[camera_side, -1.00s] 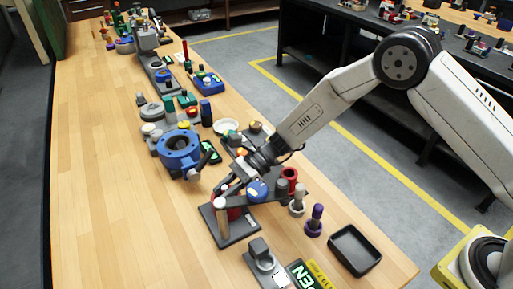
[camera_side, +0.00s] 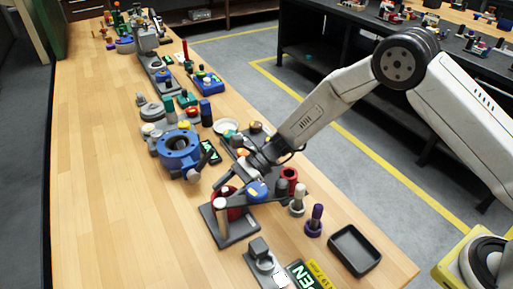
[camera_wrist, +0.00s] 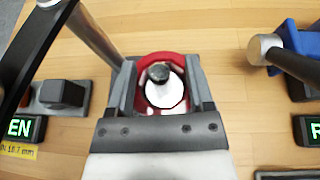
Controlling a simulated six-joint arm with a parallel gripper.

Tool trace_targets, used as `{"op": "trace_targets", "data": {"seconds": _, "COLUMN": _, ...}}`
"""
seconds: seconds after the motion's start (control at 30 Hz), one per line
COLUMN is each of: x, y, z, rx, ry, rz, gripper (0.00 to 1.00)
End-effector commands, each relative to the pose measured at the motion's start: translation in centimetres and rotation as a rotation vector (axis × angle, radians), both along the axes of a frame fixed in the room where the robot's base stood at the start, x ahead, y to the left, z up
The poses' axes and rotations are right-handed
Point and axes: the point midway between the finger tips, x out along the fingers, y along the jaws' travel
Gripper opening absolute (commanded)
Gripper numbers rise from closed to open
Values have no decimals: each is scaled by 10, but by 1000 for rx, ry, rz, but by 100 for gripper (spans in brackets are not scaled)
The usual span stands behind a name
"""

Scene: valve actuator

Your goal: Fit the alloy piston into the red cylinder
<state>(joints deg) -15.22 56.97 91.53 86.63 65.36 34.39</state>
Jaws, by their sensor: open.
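The red cylinder (camera_side: 236,213) stands on a dark square base plate (camera_side: 239,235) in the side view. In the wrist view its red rim (camera_wrist: 168,56) rings a bright white disc, the alloy piston (camera_wrist: 166,94), with a dark grey round knob (camera_wrist: 158,71) above it. The piston appears to sit inside the red rim; how deep I cannot tell. My gripper (camera_side: 226,184) is just above the cylinder. In the wrist view its fingers (camera_wrist: 160,77) stand apart on either side of the knob, with gaps, touching nothing that I can see.
A grey bar with a blue cap (camera_side: 257,190) reaches over the plate close to my gripper. A blue flanged housing (camera_side: 179,150) stands to the left. A purple plunger (camera_side: 315,219) and a black tray (camera_side: 355,249) are at the right. The wooden bench at left is clear.

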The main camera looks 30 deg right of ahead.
Motion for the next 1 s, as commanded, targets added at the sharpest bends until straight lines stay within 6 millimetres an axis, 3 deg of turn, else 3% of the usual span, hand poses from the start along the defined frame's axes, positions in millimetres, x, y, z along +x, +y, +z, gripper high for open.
{"op": "trace_targets", "data": {"seconds": 0.53, "x": 5, "y": -58, "z": 24, "rx": 1, "ry": -1, "rz": -3, "gripper": 67}}
{"op": "trace_targets", "data": {"seconds": 1.0, "x": 5, "y": -67, "z": 28, "rx": 1, "ry": 0, "rz": -1, "gripper": 67}}
